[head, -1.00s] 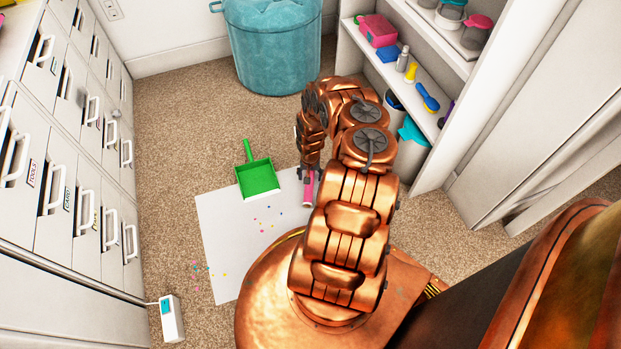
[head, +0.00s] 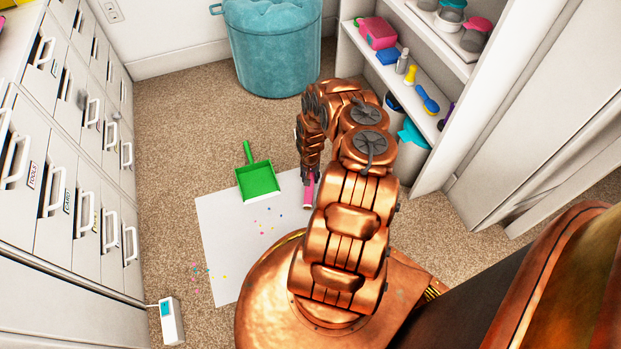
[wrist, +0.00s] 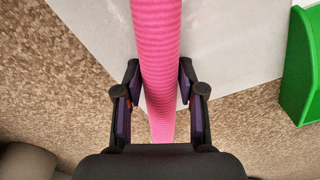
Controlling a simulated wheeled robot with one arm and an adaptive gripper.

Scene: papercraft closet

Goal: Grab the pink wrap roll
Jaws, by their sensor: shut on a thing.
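The pink wrap roll (wrist: 156,50) runs lengthwise through the middle of the wrist view, between the two fingers of my gripper (wrist: 159,85). My gripper is shut on it. In the head view the pink roll (head: 308,192) shows as a short pink piece with a pale end, just below my gripper (head: 309,174), over the right edge of the white sheet. My arm hides part of the roll and the fingers there.
A white sheet (head: 225,245) with small coloured bits lies on the carpet. A green dustpan (head: 259,180) rests at its top edge. White drawers (head: 60,190) stand left, a teal pouf (head: 273,50) at the back, shelves (head: 400,85) right. A small white device (head: 172,322) sits lower left.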

